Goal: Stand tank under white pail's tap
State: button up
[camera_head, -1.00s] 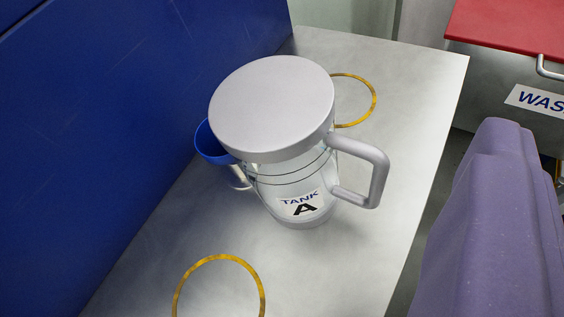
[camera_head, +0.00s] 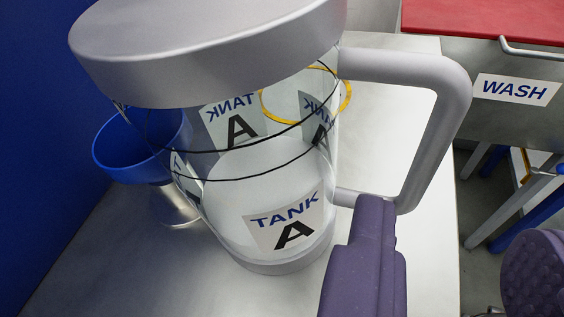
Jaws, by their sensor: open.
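The tank (camera_head: 285,222), a clear jar labelled "TANK A" with a grey lid (camera_head: 215,50) and a thick grey handle (camera_head: 450,110) on its right side, stands upright on a metal bench. My gripper (camera_head: 455,228) shows as two purple fingers at the lower right. It is open, with nothing seen between the fingers. The left finger overlaps the lower end of the handle in the picture; I cannot tell whether they touch. The handle's upright bar is above the gap between the fingers. No white pail or tap is in view.
A blue cup-shaped piece (camera_head: 125,150) on a short metal stem stands left of the tank by a blue wall (camera_head: 40,160). A yellow ring (camera_head: 345,105) marks the bench (camera_head: 120,260) behind the tank. A "WASH" unit (camera_head: 470,60) with a red top stands right, across a gap.

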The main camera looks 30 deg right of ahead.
aim_at(425, 172)
jog(key=b+x, duration=0.1)
jog(key=x, duration=0.3)
jog(key=b+x, duration=0.1)
jog(key=x, duration=0.1)
jog(key=shift+w+a+r+b, duration=0.1)
jog(key=shift+w+r+b, duration=0.2)
jog(key=shift+w, duration=0.05)
jog(key=shift+c, duration=0.4)
grip_shut()
dwell(0.5)
